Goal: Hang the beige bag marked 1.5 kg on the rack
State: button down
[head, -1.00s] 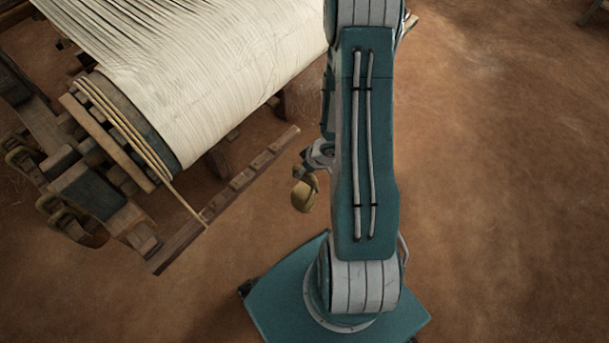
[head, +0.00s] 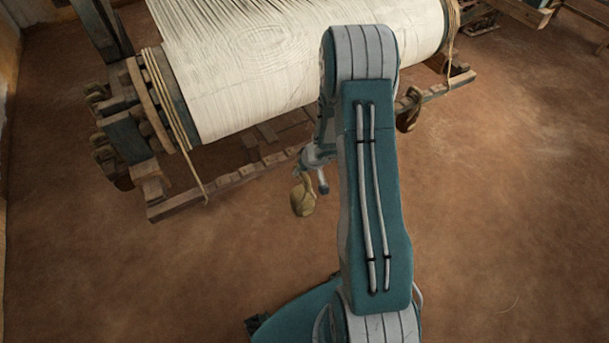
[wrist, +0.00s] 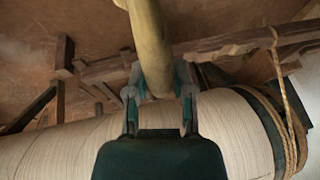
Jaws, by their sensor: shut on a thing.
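My gripper (head: 303,174) is shut on the beige bag (head: 303,198), which hangs just below it, clear of the loom's front. In the wrist view the bag (wrist: 150,45) shows as a tan, elongated shape between the two fingers of my gripper (wrist: 158,95). The bag's 1.5 kg marking cannot be read in either view. I cannot tell which wooden part is the rack. A long notched wooden bar (head: 228,180) runs low along the loom's front, behind the bag.
The loom's cloth roll (head: 235,110) lies beyond my gripper, with a loose rope (head: 190,165) hanging at its left end. Rounded brown things hang at the loom's left (head: 118,172) and right (head: 408,108). The earthen floor (head: 500,220) is open at right and in front.

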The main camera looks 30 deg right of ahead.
aim_at(309, 179)
jog(key=shift+s+a+r, duration=0.1)
jog(key=shift+s+a, duration=0.2)
jog(key=shift+s, duration=0.55)
jog(key=shift+s+d, duration=0.15)
jog(key=shift+s, duration=0.55)
jog(key=shift+s+d, duration=0.15)
jog(key=shift+s, duration=0.5)
jog(key=shift+s+a+r, duration=0.1)
jog(key=shift+s, duration=1.15)
jog(key=s, duration=0.8)
jog(key=shift+r, duration=0.35)
jog(key=shift+d, duration=0.2)
